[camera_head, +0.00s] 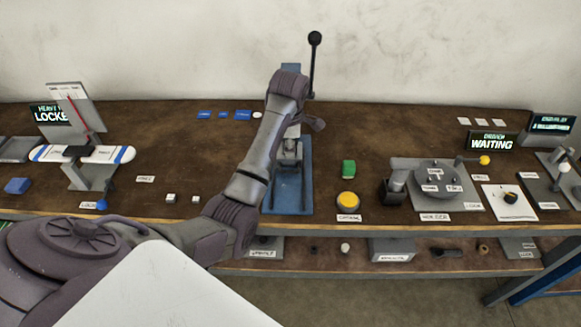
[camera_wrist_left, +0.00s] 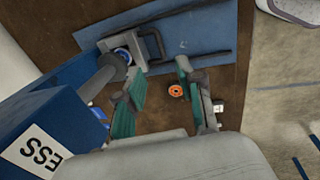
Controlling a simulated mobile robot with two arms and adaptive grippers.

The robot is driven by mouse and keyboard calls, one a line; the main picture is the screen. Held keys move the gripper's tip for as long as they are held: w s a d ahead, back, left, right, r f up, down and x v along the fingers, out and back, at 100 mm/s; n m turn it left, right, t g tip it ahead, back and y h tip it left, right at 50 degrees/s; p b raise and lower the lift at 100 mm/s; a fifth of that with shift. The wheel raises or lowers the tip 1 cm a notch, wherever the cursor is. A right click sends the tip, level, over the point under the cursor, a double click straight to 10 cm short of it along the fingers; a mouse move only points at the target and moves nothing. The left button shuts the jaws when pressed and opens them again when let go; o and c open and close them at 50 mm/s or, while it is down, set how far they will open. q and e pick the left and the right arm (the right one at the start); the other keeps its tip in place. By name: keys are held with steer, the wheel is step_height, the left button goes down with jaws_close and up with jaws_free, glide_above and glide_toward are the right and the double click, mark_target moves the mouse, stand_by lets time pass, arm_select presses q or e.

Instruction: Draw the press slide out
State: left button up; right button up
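The press shows in the head view as a blue base plate (camera_head: 290,205) with rails, a blue body behind it and a black ball-topped lever (camera_head: 314,65). My left arm covers much of it. In the left wrist view, the grey slide block (camera_wrist_left: 122,42) with a dark loop handle (camera_wrist_left: 154,44) sits on the blue plate (camera_wrist_left: 195,38), under the press's grey ram (camera_wrist_left: 98,80). My left gripper (camera_wrist_left: 159,76) has its teal fingers spread, with nothing between them that I can see held. It is apart from the handle, close by it. My right gripper is not in view.
A yellow button (camera_head: 348,199) and a green block (camera_head: 348,168) stand right of the press. Two small white cubes (camera_head: 183,199) lie left of it. A grey rotary fixture (camera_head: 437,178) is farther right. A small orange ring (camera_wrist_left: 176,90) shows near the fingers.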

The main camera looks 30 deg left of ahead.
mark_target(291, 171)
arm_select(q)
steer(key=f, duration=0.4)
steer(key=w+a+f, duration=0.1)
steer(key=f, duration=0.3)
steer(key=w+f+p, duration=0.1)
steer(key=f, duration=0.3)
steer(key=shift+a, duration=0.15)
jaws_close()
